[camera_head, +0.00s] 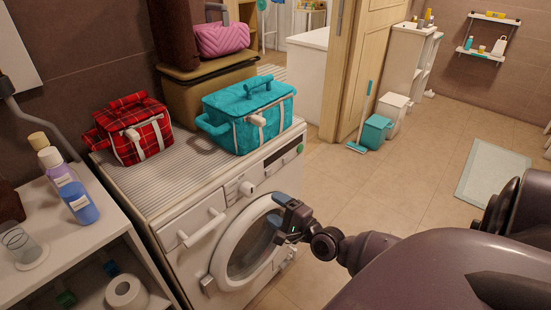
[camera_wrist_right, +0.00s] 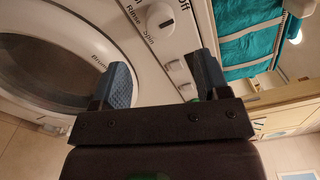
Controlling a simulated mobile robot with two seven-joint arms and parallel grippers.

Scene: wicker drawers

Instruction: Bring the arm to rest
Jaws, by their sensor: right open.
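My right arm comes in from the right in the head view, and its gripper (camera_head: 292,218) is in front of the washing machine (camera_head: 172,203), by the right edge of the round door (camera_head: 247,250). In the right wrist view the two blue-padded fingers of the right gripper (camera_wrist_right: 162,82) stand wide apart with nothing between them. The machine's white front panel (camera_wrist_right: 150,55) and door rim (camera_wrist_right: 75,22) show beyond the fingers. I cannot tell whether the gripper touches the machine. My left gripper does not show.
A red plaid bag (camera_head: 130,128) and a teal bag (camera_head: 248,113) stand on the machine. A shelf (camera_head: 75,240) at the left holds bottles and a toilet roll (camera_head: 126,291). The tiled floor (camera_head: 390,195) right of the machine is largely clear, with a teal bin (camera_head: 375,133) further back.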

